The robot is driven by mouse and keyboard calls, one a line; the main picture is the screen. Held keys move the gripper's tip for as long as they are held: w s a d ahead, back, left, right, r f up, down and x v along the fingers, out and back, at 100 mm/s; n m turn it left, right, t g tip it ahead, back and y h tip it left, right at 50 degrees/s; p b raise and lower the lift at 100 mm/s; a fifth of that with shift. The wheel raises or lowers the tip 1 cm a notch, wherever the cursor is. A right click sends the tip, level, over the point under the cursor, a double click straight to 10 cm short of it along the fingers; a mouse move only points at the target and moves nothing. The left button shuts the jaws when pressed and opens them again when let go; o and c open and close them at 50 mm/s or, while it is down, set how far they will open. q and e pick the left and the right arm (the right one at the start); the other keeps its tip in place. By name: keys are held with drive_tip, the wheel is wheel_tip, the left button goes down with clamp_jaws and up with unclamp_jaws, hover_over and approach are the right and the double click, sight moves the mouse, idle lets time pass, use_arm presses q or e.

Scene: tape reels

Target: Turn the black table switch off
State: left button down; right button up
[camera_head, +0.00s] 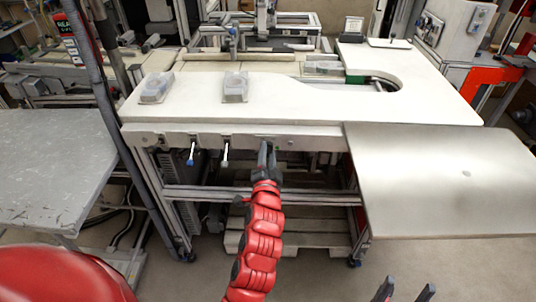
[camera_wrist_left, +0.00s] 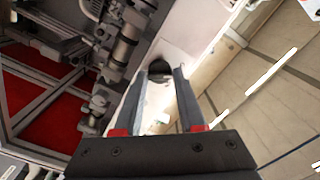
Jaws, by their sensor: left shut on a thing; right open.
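The black table switch appears to be the dark round knob (camera_wrist_left: 158,68) between my left fingertips in the left wrist view. In the head view it cannot be made out behind my left gripper. My left gripper (camera_head: 267,148) is at the front rail of the white table, right of its two levers. In the left wrist view the left fingers (camera_wrist_left: 160,80) are at either side of the knob, shut on it. My right gripper (camera_head: 405,290) is at the bottom right of the head view, open and empty, away from the table.
The white table (camera_head: 300,105) carries two clear-topped boxes (camera_head: 157,87) (camera_head: 235,87). A blue-tipped lever (camera_head: 191,153) and a white lever (camera_head: 225,152) hang from its front rail. A grey plate (camera_head: 430,180) juts out at right. A grey table (camera_head: 50,165) stands at left.

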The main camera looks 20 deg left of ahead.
use_arm(q)
drive_tip(key=shift+c, duration=2.4)
unclamp_jaws()
drive_tip(key=shift+f, duration=0.1)
drive_tip(key=p+v, duration=0.3)
drive_tip(key=v, duration=1.4)
drive_tip(key=shift+s+p, duration=0.25)
drive_tip(key=shift+p, duration=0.1)
drive_tip(key=shift+d, duration=0.1)
